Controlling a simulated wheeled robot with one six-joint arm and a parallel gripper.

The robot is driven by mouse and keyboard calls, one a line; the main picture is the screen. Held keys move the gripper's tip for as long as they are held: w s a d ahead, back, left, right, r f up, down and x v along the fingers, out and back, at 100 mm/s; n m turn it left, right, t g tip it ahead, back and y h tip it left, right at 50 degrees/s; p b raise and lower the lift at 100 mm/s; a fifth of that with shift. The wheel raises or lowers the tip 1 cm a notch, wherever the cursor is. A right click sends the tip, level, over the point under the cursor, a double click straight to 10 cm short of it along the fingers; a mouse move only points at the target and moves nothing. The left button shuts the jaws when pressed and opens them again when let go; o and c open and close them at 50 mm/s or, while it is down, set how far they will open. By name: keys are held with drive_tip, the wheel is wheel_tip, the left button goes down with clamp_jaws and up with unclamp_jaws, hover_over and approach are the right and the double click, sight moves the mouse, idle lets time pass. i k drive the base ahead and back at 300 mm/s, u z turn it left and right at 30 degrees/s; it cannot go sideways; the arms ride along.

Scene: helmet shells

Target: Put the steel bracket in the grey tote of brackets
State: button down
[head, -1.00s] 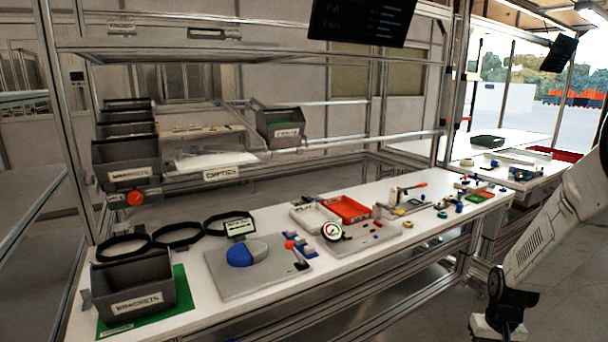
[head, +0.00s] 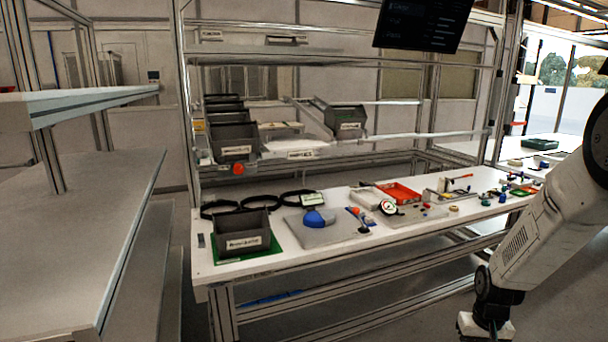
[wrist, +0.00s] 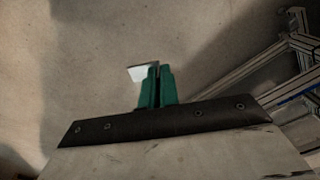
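The grey tote of brackets (head: 240,246), with a white "BRACKETS" label on its front, stands at the left end of the white bench on a green mat (head: 276,258). Its inside looks dark, and I cannot make out its contents. In the wrist view my gripper (wrist: 157,72) has its green fingers close together. A small, pale, flat metal piece, which looks like the steel bracket (wrist: 137,73), sticks out to the left between the fingertips. In the head view my arm is at the lower right, away from the tote; the fingers cannot be made out there.
A small grey piece (head: 201,240) stands left of the tote. Black rings (head: 259,201), a grey plate with a blue-and-grey part (head: 314,218) and a red tray (head: 400,189) lie along the bench. A grey shelf unit (head: 80,230) fills the left. Floor is free before the bench.

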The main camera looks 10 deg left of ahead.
sight(223, 160)
drive_tip(key=u, duration=1.1)
drive_tip(key=i, duration=1)
drive_tip(key=z, duration=0.05)
